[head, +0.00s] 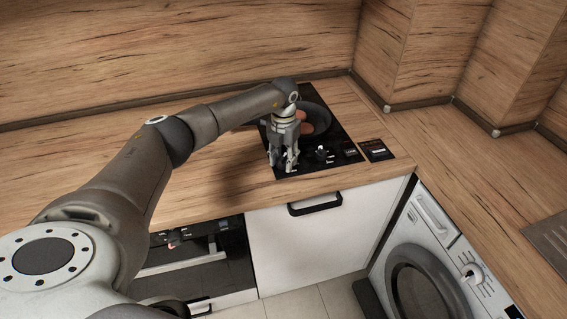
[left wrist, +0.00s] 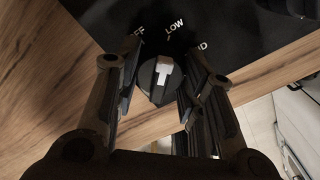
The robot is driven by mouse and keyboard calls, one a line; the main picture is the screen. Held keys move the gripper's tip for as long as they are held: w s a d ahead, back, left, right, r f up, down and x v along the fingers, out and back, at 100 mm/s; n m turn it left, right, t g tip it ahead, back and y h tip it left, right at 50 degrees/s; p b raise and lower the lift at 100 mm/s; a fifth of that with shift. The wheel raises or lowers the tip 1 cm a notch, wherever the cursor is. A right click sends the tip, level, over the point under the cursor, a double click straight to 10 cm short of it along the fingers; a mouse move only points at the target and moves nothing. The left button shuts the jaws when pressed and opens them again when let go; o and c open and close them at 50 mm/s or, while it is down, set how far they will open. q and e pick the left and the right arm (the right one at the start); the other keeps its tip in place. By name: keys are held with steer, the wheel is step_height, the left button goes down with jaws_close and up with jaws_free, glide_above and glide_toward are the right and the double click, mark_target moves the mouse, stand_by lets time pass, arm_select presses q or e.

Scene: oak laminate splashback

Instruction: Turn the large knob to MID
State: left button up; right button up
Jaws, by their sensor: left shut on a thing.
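The large knob (left wrist: 160,82) is round and dark with a white pointer mark, on the black cooktop (left wrist: 225,25). In the left wrist view its pointer is turned up, roughly toward the LOW label (left wrist: 174,27). The OFF label (left wrist: 136,33) is to the left and the partly hidden MID label (left wrist: 201,46) to the right. My left gripper (left wrist: 158,92) is shut on the knob, one finger on each side. In the head view my left gripper (head: 282,162) points down at the cooktop's front left and hides the knob. My right gripper is not in view.
A smaller knob (head: 323,154) stands right of my left gripper. A dark pan (head: 314,117) with reddish-brown items sits behind it. Wooden walls (head: 180,50) border the counter. A washing machine (head: 430,270) is at the lower right.

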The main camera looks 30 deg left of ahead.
mark_target(284, 157)
arm_select(q)
steer(key=m+b, duration=0.3)
steer(key=m, duration=0.2)
steer(key=shift+m, duration=0.3)
steer(key=m+b, duration=0.2)
steer(key=m, duration=0.2)
steer(key=shift+m, duration=0.4)
steer(key=shift+r+m, duration=0.1)
steer(key=shift+m, duration=0.2)
steer(key=o, duration=1)
steer(key=shift+o, duration=0.2)
step_height(284, 157, up, 12)
steer(key=shift+d, duration=0.1)
